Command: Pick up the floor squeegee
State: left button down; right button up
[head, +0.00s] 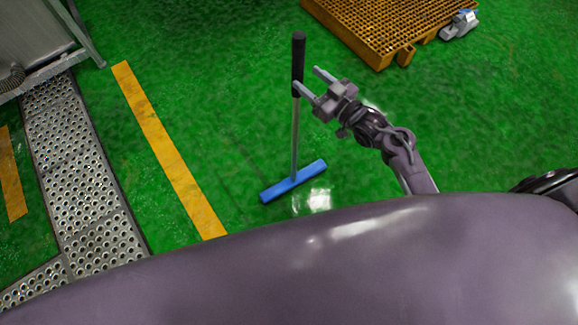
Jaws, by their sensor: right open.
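The floor squeegee has a black grip (298,58), a thin grey pole (295,140) and a blue head (293,181) on the green floor. It stands upright or nearly so, with the grip at the top. My right gripper (306,79) is open, to the right of the grip, its two fingers pointing up and left. The lower fingertip overlaps the lower part of the black grip in the picture. I cannot tell whether it touches. The upper fingertip is just right of the grip. Nothing is held. My left gripper is not in view.
An orange slatted pallet (375,25) lies at the top right, with a small grey object (459,25) beside it. A yellow floor stripe (168,150) and perforated metal plates (75,165) run along the left. A metal machine (35,40) stands top left. The floor around the squeegee is clear.

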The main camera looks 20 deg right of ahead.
aim_at(293, 66)
jog(key=shift+w+a+r, duration=0.25)
jog(key=shift+w+a, duration=0.2)
jog(key=shift+w, duration=0.05)
jog(key=shift+w+a+r, duration=0.2)
jog(key=shift+w+a, duration=0.2)
jog(key=shift+w, duration=0.1)
jog(key=x, duration=0.3)
jog(key=shift+w+a+r+p, duration=0.15)
jog(key=shift+w+p, duration=0.1)
jog(key=shift+p, duration=0.15)
jog(key=shift+w, duration=0.2)
jog(key=c, duration=1)
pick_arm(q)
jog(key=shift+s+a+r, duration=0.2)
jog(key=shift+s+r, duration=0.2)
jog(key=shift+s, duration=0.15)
pick_arm(e)
jog(key=shift+c, duration=0.6)
jog(key=shift+r, duration=0.15)
